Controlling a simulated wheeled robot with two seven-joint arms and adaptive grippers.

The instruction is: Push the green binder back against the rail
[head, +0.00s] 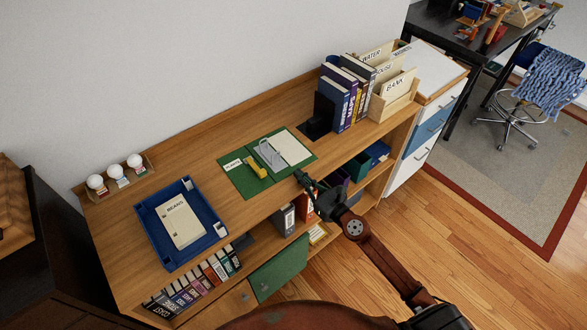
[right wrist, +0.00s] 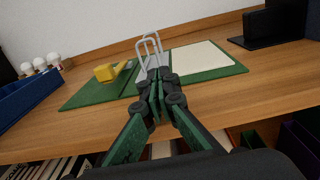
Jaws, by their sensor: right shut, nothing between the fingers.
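The green binder (head: 236,178) lies open and flat on the wooden top of a low cabinet, with a white sheet on its right half and metal rings standing up. It also shows in the right wrist view (right wrist: 90,97). A yellow object (head: 256,167) lies on its left half. The rail (head: 200,134) is a raised wooden strip along the wall; bare top lies between it and the binder. My right gripper (head: 300,176) is shut and empty at the binder's front edge; I cannot tell whether it touches. My left gripper is not in view.
A blue tray (head: 215,228) with a booklet stands left of the binder. A black bookend (head: 316,128) with upright books (head: 340,98) stands to the right. White globes (head: 116,172) sit at the back left. Open shelves below hold folders and books.

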